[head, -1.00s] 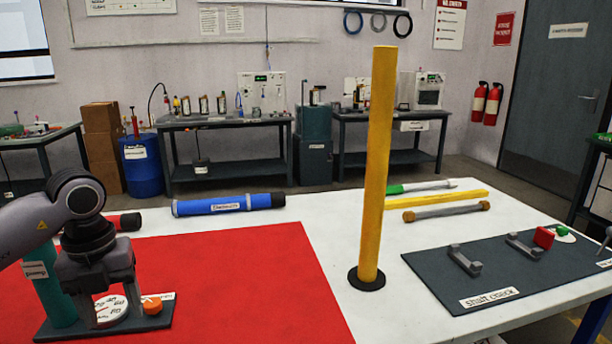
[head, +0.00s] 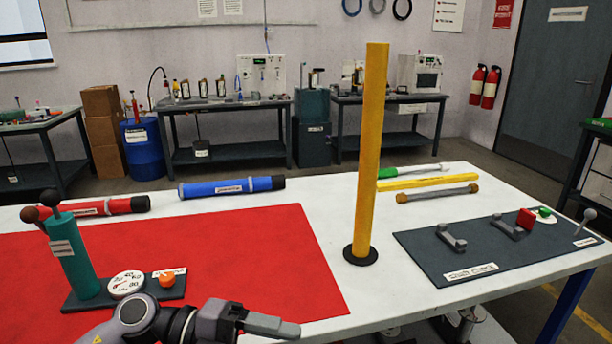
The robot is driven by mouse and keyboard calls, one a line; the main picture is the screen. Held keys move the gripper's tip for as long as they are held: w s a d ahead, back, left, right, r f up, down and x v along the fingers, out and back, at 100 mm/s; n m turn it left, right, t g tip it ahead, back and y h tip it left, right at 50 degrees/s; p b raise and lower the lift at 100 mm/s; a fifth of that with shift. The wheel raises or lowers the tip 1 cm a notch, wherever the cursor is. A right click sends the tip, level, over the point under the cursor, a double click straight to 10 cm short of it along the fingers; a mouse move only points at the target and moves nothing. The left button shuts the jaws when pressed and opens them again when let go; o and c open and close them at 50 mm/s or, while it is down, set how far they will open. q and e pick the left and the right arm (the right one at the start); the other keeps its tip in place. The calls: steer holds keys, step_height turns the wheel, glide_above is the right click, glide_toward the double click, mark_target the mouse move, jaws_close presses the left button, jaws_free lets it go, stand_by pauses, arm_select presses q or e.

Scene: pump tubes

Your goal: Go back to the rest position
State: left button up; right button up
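My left gripper (head: 285,327) is low at the bottom of the head view, in front of the red mat (head: 240,250) near the table's front edge. It points right. I see it side-on, so whether its fingers are open or shut does not show. No object shows in it. A panel with a green upright cylinder (head: 76,262), a white dial gauge (head: 127,284) and an orange knob (head: 167,279) stands on the mat, apart from the gripper. My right gripper is not in view.
A tall yellow tube (head: 369,150) stands upright on a dark round base. A red tube (head: 105,206) and a blue tube (head: 232,187) lie behind the mat. A dark shaft check board (head: 470,262) lies at right. The middle of the mat is clear.

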arm_select(q)
steer(key=w+a+f+n+t+y+p, duration=0.2)
steer(key=a+n+t+y, duration=0.15)
steer(key=n+t, duration=0.65)
steer(key=w+a+f+n+t+y+p, duration=0.1)
steer(key=a+f+n+t+y, duration=0.25)
steer(key=n+t, duration=0.75)
steer(key=s+a+f+n+g+y+p, duration=0.1)
steer(key=s+a+f+n+g+y, duration=0.2)
steer(key=f, duration=0.5)
steer(key=s+a+f+n+g+y+p, duration=0.1)
steer(key=s+a+f+n+g+y, duration=0.3)
steer(key=s, duration=0.6)
step_height(320, 180, down, 4)
steer(key=a+n+g, duration=0.2)
steer(key=shift+s+n, duration=0.25)
steer(key=shift+n, duration=0.15)
